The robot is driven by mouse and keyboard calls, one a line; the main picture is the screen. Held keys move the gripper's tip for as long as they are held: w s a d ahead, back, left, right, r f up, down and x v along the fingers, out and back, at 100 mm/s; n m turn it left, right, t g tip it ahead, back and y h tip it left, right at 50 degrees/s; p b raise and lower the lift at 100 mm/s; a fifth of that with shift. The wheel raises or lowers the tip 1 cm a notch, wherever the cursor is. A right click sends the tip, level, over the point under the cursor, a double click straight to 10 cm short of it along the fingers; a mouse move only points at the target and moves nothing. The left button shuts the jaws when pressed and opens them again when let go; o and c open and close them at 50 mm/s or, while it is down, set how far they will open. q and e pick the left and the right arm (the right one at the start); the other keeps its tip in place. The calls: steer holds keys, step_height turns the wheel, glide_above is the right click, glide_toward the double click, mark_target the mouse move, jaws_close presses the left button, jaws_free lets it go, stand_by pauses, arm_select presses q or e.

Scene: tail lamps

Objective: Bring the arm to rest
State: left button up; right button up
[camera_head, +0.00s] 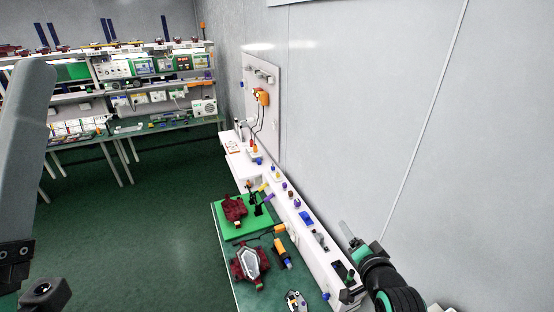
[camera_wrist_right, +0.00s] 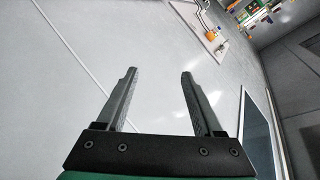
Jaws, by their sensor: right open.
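My right gripper (camera_head: 350,236) is at the lower right of the head view, beside the wall and above the near end of the white bench ledge. In the right wrist view its two fingers (camera_wrist_right: 157,92) are apart with nothing between them, and they point toward the grey wall. A dark red tail lamp (camera_head: 235,208) lies on a green mat (camera_head: 243,231). A second dark red lamp with a pale face (camera_head: 250,262) lies nearer on the green table. My left arm shows at the left edge, and its fingertips are not visible.
An orange and black tool (camera_head: 281,252) and pliers-like tool (camera_head: 296,300) lie on the table (camera_head: 270,290). A white ledge (camera_head: 317,249) with small items runs along the wall. A pegboard (camera_head: 262,85) hangs behind. Shelves and a workbench stand at the far left; the floor between is clear.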

steer(key=s+a+r+n+t, duration=0.1)
steer(key=s+r+t, duration=0.15)
steer(key=r, duration=0.75)
steer(key=s+a+r+n+t+y, duration=0.1)
steer(key=s+r+n+t, duration=0.15)
steer(key=r, duration=0.75)
steer(key=s+a+r+t, duration=0.1)
steer(key=s+r+t, duration=0.15)
steer(key=r, duration=0.75)
steer(key=s+r+n+t+y+p, duration=0.1)
steer(key=s+r+n+t, duration=0.5)
steer(key=s+r, duration=0.8)
steer(key=s+n, duration=0.1)
steer(key=s, duration=0.1)
steer(key=shift+s+d+r, duration=0.2)
steer(key=shift+s, duration=0.15)
